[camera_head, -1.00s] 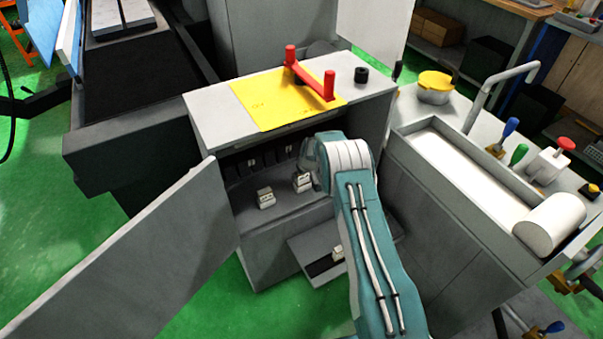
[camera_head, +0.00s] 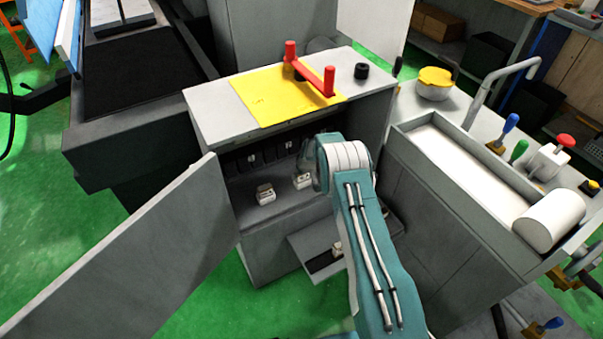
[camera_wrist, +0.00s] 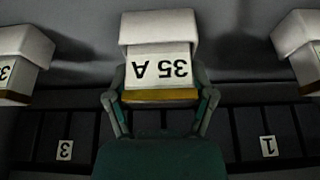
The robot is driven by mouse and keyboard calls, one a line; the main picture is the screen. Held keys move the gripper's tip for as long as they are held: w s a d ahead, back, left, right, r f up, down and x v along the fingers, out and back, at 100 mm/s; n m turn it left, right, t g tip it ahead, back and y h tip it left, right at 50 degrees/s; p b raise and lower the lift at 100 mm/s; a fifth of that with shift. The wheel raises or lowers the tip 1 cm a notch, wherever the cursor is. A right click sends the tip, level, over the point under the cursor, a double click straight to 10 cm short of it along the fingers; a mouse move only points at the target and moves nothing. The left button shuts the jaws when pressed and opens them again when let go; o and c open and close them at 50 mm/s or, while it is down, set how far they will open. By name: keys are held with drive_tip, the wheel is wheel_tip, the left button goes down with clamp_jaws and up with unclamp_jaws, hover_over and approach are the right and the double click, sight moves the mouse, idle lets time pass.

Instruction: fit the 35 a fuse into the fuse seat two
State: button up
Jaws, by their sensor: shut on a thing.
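The 35 A fuse (camera_wrist: 160,65) is a pale block with a "35 A" label, upside down in the wrist view, and a yellow-brown band below it. My gripper (camera_wrist: 160,98) is shut on it, one finger at each side. Behind lies a row of dark fuse seats; the number 3 plate (camera_wrist: 64,150) shows at left and the number 1 plate (camera_wrist: 269,146) at right. The part between them, where seat two would be, is hidden by my gripper.
The open door (camera_head: 130,255) stands left; a red handle (camera_head: 312,75) is on top.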

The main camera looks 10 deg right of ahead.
drive_tip(key=shift+f, duration=0.2)
drive_tip(key=o, duration=1.2)
drive_tip(key=v, duration=1.2)
drive_tip(key=shift+w, duration=0.1)
